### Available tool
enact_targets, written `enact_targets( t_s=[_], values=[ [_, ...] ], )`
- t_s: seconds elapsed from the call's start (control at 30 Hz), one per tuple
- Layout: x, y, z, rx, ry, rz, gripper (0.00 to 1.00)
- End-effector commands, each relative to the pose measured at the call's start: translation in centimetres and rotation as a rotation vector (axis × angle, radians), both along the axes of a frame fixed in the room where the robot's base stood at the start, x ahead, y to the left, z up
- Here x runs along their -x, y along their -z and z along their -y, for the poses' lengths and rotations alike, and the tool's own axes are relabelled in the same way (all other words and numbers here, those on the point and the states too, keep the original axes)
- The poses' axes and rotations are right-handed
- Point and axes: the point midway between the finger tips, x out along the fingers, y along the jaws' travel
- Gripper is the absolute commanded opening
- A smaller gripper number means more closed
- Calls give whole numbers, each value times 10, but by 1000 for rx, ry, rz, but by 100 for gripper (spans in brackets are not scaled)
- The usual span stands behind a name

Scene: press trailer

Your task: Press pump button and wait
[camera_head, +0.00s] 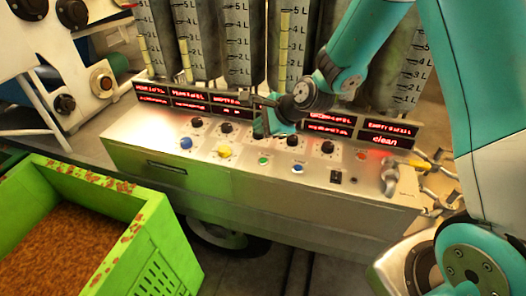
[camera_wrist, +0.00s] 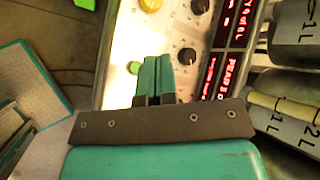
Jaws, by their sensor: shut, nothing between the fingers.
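The control panel (camera_head: 150,140) is a pale metal box with a sloped top bearing a row of coloured buttons and several black knobs. A blue button (camera_head: 186,143), yellow button (camera_head: 225,151), green button (camera_head: 264,160) and a second blue button (camera_head: 297,168) show in the head view. Their labels are too small to read, so I cannot tell which is the pump button. My gripper (camera_head: 268,131) is shut and empty over the middle of the panel, behind the green button. In the wrist view my teal fingers (camera_wrist: 157,65) are together, beside the green button (camera_wrist: 134,67).
Red-lit displays (camera_head: 388,135) line the panel's back edge, with tall cylinders marked in litres (camera_head: 290,40) behind. A green crate (camera_head: 160,235) of brown grains stands at the front left. Metal fittings (camera_head: 391,178) and a yellow-handled valve (camera_head: 420,164) sit at the panel's right end.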

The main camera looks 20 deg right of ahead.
Motion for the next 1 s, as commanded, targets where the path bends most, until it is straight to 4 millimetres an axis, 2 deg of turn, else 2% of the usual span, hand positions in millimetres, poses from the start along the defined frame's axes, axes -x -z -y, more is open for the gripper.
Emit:
enact_targets(
  t_s=[0.17, 0.63, 0.77, 1.0],
  values=[
    [-11, 11, 9, -67, 116, -23, 0],
    [-11, 18, 8, -67, 116, -23, 0],
    [-11, 30, 8, -67, 116, -23, 0],
    [-11, 63, 9, -66, 115, -22, 0]
  ],
)
